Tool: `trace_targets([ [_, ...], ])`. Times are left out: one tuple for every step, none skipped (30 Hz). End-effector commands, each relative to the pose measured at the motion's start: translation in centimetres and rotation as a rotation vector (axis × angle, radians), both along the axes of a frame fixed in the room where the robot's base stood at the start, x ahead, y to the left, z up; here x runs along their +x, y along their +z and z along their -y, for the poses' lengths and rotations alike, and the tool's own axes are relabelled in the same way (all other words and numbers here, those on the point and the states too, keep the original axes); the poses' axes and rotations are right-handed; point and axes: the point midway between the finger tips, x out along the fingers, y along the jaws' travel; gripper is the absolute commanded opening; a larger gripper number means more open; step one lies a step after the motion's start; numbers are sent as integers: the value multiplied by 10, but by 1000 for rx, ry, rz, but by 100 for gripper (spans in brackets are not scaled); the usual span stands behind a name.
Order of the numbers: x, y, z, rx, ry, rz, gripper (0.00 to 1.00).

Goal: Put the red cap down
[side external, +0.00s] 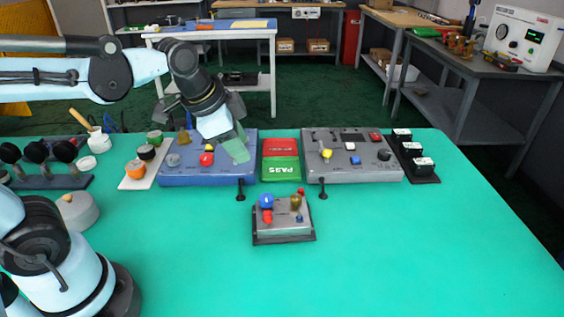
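My gripper (238,150) reaches down over the right part of the blue panel (180,178). Its fingers look pale grey-green, and I cannot tell whether they are open or shut, or whether anything is between them. A small red cap-like piece (207,159) shows on the blue panel, just left of the fingers. Another red piece (267,216) is on the small grey valve unit (285,228), below a blue knob (266,201) and beside a brass part (296,201). I cannot tell which red piece is the task's cap.
Red and green pads (281,169), the green one marked PASS, lie between the blue panel and a grey panel (330,172). Two black posts flank the valve unit. A pale tray (140,173) of knobs sits left. The green table's front right (430,250) is clear.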

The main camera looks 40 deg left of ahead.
Motion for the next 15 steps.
trace_targets([
  [-12,-5,-3,-50,104,30,40],
  [-18,-8,-4,-82,166,47,40],
  [-24,-11,-6,-122,241,68,40],
  [-28,-14,-7,-152,292,83,40],
  [-32,-17,-7,-179,339,97,40],
  [-36,-20,-8,-211,394,112,40],
  [-38,-22,-9,-233,429,122,40],
  [-41,-24,-9,-253,459,131,40],
  [-43,-26,-10,-275,493,140,40],
  [-44,-27,-10,-288,513,146,40],
  [-45,-28,-11,-298,528,150,40],
  [-46,-29,-11,-309,544,153,40],
  [-46,-29,-11,-313,551,156,40],
  [-46,-29,-11,-316,555,157,40],
  [-46,-29,-11,-318,559,157,40],
])
